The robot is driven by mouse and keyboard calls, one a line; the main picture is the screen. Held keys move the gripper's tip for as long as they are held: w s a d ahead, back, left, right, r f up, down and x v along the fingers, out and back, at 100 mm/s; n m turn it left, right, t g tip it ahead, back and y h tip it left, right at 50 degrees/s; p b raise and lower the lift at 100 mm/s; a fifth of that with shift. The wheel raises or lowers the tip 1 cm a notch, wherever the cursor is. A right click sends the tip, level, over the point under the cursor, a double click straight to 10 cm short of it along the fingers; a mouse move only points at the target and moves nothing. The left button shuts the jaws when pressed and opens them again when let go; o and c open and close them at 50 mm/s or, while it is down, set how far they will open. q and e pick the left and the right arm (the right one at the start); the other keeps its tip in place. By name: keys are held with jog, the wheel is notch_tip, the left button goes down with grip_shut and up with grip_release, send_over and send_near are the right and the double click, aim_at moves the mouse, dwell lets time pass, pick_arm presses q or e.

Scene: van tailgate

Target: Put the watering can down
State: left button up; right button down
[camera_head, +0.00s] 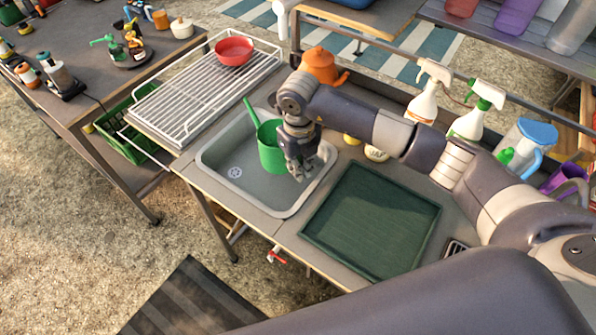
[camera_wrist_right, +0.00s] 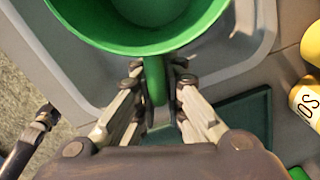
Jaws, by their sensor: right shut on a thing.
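The green watering can (camera_head: 270,146) is over the grey sink basin (camera_head: 222,149), with its spout pointing up and to the left. My right gripper (camera_head: 300,172) is at the can's right side. In the right wrist view my right gripper (camera_wrist_right: 162,88) is shut on the handle of the watering can (camera_wrist_right: 150,45), whose open top faces the camera. I cannot tell whether the can's base touches the sink floor. My left gripper is not in view.
A dark green tray (camera_head: 372,222) lies right of the sink. A white wire rack (camera_head: 180,105) with a red bowl (camera_head: 234,51) is behind left.

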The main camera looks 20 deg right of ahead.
notch_tip(320, 180, down, 3)
jog(key=shift+f+p, duration=0.1)
jog(key=shift+p, duration=0.25)
jog(key=shift+f, duration=0.1)
jog(key=shift+f+b, duration=0.55)
jog(key=shift+b, duration=0.1)
jog(key=c, duration=2)
grip_release()
jog(key=shift+o, duration=0.3)
jog(key=shift+r, duration=0.1)
